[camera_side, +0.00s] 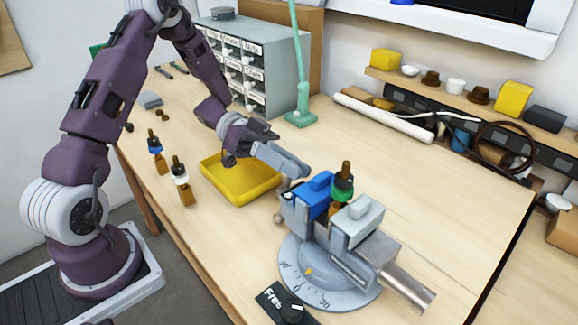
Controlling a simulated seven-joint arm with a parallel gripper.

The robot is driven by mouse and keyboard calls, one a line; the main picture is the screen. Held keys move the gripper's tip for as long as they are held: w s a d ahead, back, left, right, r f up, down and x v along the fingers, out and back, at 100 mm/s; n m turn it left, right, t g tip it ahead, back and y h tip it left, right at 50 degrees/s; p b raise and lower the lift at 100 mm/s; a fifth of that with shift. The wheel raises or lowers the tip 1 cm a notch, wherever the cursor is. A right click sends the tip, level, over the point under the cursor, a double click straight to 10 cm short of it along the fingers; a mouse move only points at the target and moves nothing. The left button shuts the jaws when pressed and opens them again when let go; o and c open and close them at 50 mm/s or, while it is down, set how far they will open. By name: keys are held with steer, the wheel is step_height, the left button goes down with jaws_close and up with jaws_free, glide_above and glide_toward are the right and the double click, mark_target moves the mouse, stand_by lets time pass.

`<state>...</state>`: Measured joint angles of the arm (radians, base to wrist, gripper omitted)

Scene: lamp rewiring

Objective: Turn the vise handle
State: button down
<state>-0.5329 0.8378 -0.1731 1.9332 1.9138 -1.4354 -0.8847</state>
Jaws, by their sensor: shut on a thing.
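The vise (376,251) stands on a round, marked grey base at the front right of the bench. It has a blue jaw block (312,196) and a grey one (357,222). A brown bottle (343,184) with a green band stands upright between the jaws. The vise handle (279,217) is at the left end of the vise, a thin bar with a round knob at its lower end. My gripper (299,172) reaches in from the upper left and is shut on the handle's upper part; its fingers hide the grip itself.
A yellow tray (240,199) lies left of the vise, below my wrist. Two dropper bottles (182,182) (157,152) stand left of it. A black "Free" dial plate (285,305) sits at the front edge. A green lamp stand (301,116) and drawer cabinet (262,75) are behind.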

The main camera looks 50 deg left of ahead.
steer(key=shift+d, duration=0.1)
stand_by(0.4)
steer(key=c, duration=1.3)
jaws_free()
steer(key=shift+o, duration=0.2)
